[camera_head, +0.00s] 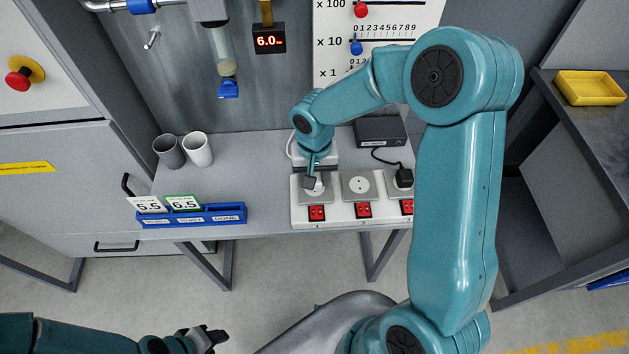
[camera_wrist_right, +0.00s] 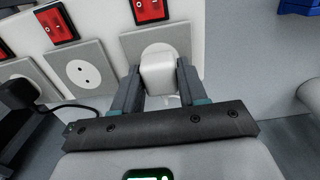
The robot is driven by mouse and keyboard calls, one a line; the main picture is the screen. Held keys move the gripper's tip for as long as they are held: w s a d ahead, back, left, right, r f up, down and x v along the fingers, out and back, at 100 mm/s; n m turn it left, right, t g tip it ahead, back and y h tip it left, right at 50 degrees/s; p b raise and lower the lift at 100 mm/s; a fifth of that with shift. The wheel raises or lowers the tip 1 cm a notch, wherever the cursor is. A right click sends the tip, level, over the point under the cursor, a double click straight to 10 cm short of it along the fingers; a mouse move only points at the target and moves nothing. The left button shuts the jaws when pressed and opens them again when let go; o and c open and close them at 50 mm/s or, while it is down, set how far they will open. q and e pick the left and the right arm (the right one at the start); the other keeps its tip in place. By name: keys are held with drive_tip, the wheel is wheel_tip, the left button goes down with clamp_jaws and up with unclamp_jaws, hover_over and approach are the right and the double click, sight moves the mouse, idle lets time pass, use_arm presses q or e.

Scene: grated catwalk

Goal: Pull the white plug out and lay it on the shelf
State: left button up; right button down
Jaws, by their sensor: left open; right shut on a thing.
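The white plug (camera_wrist_right: 158,76) is between the two fingers of my right gripper (camera_wrist_right: 157,88), which is shut on it. It is at the round face of the leftmost socket (camera_head: 310,190) on the white power strip (camera_head: 337,214); I cannot tell whether its pins are in. In the head view my right gripper (camera_head: 312,182) reaches down over that socket and mostly hides the plug. My left gripper (camera_head: 213,338) is open and empty at the bottom of the head view, away from the grey shelf (camera_head: 250,170).
A black plug (camera_head: 404,178) with a cord is in the right socket; the middle socket (camera_head: 358,186) is empty. Red switches (camera_head: 363,210) line the strip's front. Two cups (camera_head: 198,150) and a blue card holder (camera_head: 192,217) stand left. The shelf between them and the strip is clear.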

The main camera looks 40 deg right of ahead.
drive_tip(key=shift+r+p, duration=1.25)
drive_tip(key=shift+r, duration=1.15)
